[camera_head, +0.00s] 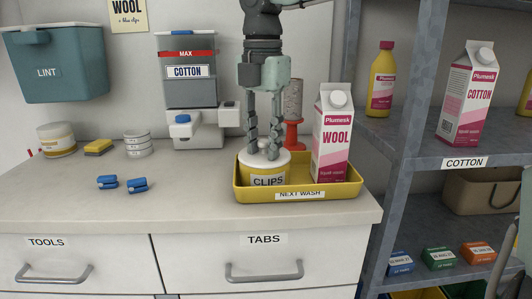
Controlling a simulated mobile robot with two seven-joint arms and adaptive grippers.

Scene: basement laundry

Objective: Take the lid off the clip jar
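The clip jar (269,181), a squat jar with a yellow band and a CLIPS label, stands upright at the left end of a yellow tray. Its white lid (262,165) sits on top. My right gripper (264,151) points straight down over the jar, its two fingers apart and their tips down at the top of the lid. The tips hide the lid's middle, so I cannot tell whether they grip a knob there. My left gripper is not in view.
A pink-and-white WOOL carton (332,138) stands close to the right in the tray (340,188), with an orange-red stand (293,136) behind. A COTTON dispenser (188,95) is at the back left. Two blue clips (137,185) lie left; the counter front is clear.

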